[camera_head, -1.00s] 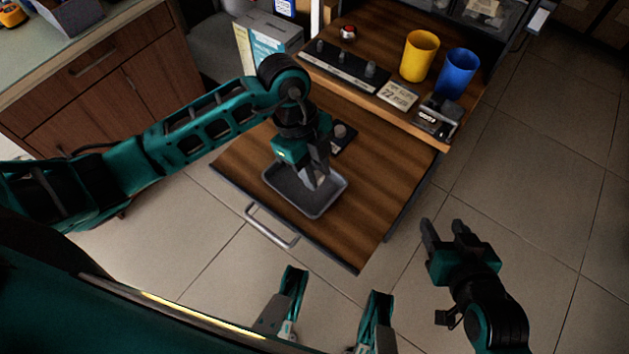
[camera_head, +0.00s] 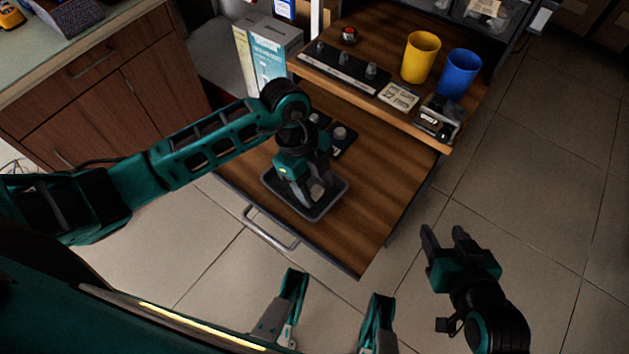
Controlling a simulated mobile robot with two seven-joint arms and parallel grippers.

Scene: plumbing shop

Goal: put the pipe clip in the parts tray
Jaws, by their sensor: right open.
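The shallow grey parts tray (camera_head: 335,201) lies on the wooden pull-out drawer in the head view. My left gripper (camera_head: 314,197) points down into the tray, its fingertips low over the tray floor. A small light grey patch shows between the fingers; I cannot tell whether it is the pipe clip or the tray floor. I cannot make out the pipe clip clearly anywhere else. Whether the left fingers are open or shut is unclear. My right gripper (camera_head: 444,240) is open and empty, over the floor right of the drawer.
Dark plates with round grey knobs (camera_head: 340,136) lie on the drawer behind the tray. On the shelf above stand a yellow cup (camera_head: 420,57), a blue cup (camera_head: 458,73), a dark knobbed strip (camera_head: 345,68) and a card (camera_head: 398,96). The drawer's front right is bare.

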